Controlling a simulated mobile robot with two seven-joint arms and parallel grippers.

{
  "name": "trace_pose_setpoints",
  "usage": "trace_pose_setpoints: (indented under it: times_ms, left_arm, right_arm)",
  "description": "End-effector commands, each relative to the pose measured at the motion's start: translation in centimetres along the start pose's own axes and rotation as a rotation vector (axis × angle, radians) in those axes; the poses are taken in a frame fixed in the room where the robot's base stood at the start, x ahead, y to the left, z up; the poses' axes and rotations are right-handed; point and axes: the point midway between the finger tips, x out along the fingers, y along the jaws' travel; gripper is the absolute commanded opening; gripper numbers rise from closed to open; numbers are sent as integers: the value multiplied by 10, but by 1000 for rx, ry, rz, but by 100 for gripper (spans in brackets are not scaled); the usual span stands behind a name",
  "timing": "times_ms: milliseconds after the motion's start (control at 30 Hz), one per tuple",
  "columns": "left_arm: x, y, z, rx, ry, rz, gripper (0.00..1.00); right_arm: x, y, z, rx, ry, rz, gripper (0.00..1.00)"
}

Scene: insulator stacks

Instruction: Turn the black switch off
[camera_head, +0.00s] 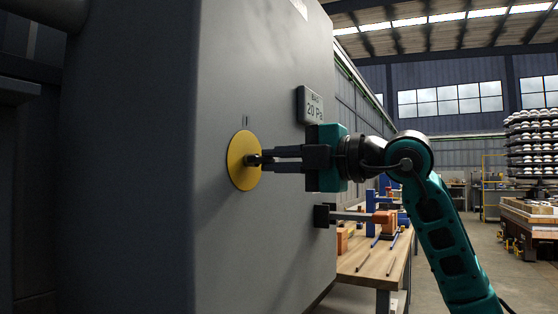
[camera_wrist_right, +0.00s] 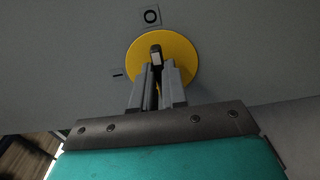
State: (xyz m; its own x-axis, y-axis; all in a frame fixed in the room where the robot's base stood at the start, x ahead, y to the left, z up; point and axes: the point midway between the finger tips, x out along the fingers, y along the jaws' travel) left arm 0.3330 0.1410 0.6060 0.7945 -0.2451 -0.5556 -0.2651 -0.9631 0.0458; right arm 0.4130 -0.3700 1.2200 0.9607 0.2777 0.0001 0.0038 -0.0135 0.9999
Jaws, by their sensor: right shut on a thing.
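The black switch (camera_head: 253,160) sits on a round yellow plate (camera_head: 241,161) on the side of a large grey cabinet (camera_head: 270,90). My right gripper (camera_head: 265,158) reaches in from the right and is shut on the switch. In the right wrist view, the two fingers (camera_wrist_right: 156,75) close around the switch (camera_wrist_right: 155,50), whose pale-marked end shows beyond the fingertips. A label with "O" (camera_wrist_right: 150,16) is above the yellow plate (camera_wrist_right: 182,50), and a label with a dash (camera_wrist_right: 117,72) is at its left. My left gripper is not in view.
A small display reading "20 Pa" (camera_head: 314,106) is on the cabinet above my right gripper. Below it, a lever with an orange handle (camera_head: 382,217) sticks out to the right. A wooden workbench (camera_head: 372,265) with tools stands behind. Insulator stacks (camera_head: 531,145) stand at the far right.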

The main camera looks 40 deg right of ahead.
Motion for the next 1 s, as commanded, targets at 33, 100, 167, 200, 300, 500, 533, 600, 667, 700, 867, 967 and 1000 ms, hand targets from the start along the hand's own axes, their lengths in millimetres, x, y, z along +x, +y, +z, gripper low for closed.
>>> trace_pose_setpoints:
  times_ms: [33,100,167,200,300,500,533,600,667,700,867,967,1000]
  left_arm:
    - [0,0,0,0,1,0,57]
    - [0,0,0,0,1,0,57]
    - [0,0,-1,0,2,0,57]
    - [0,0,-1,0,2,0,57]
    - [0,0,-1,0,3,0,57]
    - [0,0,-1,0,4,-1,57]
    - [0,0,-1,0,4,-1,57]
    - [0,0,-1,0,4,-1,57]
    - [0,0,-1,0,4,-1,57]
    - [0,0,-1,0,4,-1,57]
    - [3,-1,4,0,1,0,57]
    - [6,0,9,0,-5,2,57]
    - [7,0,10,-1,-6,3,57]
  right_arm:
    - [0,-1,0,4,1,-2,0]
    - [0,-1,0,4,1,-2,0]
    - [0,-1,0,4,1,-2,0]
    - [0,-1,0,4,1,-2,16]
    - [0,0,0,3,1,-2,25]
    - [0,0,0,2,1,-1,38]
    - [0,0,0,2,1,-1,38]
    - [0,0,0,2,1,-1,38]
    - [0,0,0,2,1,-1,38]
    - [-1,0,0,2,0,0,38]
    - [-13,-2,0,2,-1,1,38]
    - [-28,-3,0,0,-1,1,38]
    - [-36,-3,0,1,0,2,38]
